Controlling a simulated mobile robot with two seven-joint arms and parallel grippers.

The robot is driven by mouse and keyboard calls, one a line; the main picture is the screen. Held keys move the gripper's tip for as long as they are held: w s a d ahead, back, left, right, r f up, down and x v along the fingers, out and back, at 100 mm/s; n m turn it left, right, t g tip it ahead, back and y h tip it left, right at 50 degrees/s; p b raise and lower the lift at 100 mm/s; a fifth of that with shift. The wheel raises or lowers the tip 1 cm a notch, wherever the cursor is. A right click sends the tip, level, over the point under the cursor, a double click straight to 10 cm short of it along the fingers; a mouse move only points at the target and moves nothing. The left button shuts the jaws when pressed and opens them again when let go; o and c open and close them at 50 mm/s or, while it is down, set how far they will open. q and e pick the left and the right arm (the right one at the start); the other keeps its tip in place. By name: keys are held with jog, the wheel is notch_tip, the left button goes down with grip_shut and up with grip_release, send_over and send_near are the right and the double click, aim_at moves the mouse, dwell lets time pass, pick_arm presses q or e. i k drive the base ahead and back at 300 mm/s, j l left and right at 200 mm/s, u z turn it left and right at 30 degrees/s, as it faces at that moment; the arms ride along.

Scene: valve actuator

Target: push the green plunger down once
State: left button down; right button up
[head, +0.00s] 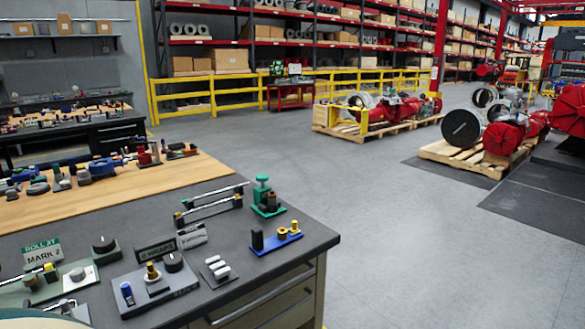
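The green plunger (262,181) stands upright near the far right corner of the dark bench top (225,240). Its green head sits above a green body and base (268,210), with a small dark and brownish cylinder beside it. Its head stands clear of the base. Neither of my grippers shows in the head view, and nothing touches the plunger.
A blue base with black and yellow pegs (277,238) stands just in front of the plunger. A rail fixture (210,203) lies to its left. A grey panel with knobs (153,283) and white rockers (217,270) are nearer. Open floor lies right.

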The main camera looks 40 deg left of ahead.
aim_at(262, 177)
jog(key=i+u, duration=0.3)
jog(key=i, duration=0.15)
jog(key=i+l+u, duration=0.25)
jog(key=i, duration=0.15)
jog(key=i+l+u, duration=0.6)
jog(key=u, duration=0.15)
jog(key=i+l+u, duration=0.55)
jog(key=l, duration=0.15)
jog(key=i+l+u, duration=0.1)
jog(key=l, duration=0.15)
